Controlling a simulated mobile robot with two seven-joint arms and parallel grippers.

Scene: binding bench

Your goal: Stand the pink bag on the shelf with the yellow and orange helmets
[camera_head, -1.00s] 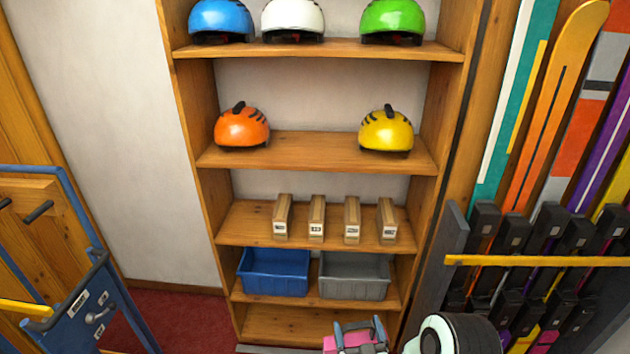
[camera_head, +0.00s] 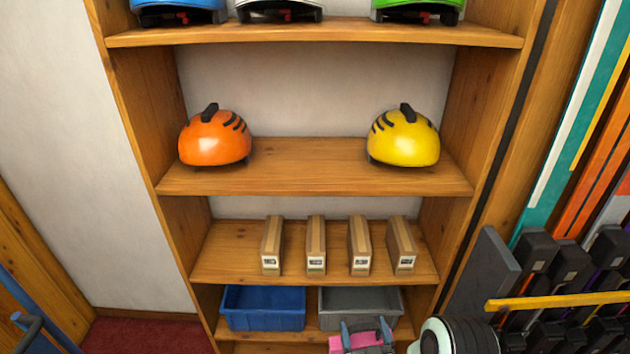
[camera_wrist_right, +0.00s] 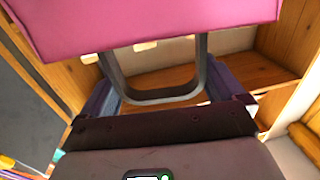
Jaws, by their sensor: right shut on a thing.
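The pink bag (camera_head: 362,341) shows at the bottom edge of the head view, in front of the shelf unit. My right gripper (camera_head: 367,332) is shut on it; the lower part of the bag is cut off. In the right wrist view the pink bag (camera_wrist_right: 150,22) fills the top, with a dark loop-shaped handle below it between the fingers. The orange helmet (camera_head: 215,138) and the yellow helmet (camera_head: 404,137) stand at the left and right of one shelf (camera_head: 310,170). My left gripper is not in view.
The shelf between the two helmets is bare. Above are blue, white and green helmets (camera_head: 418,10). A ski rack with a yellow bar (camera_head: 555,301) stands at the right.

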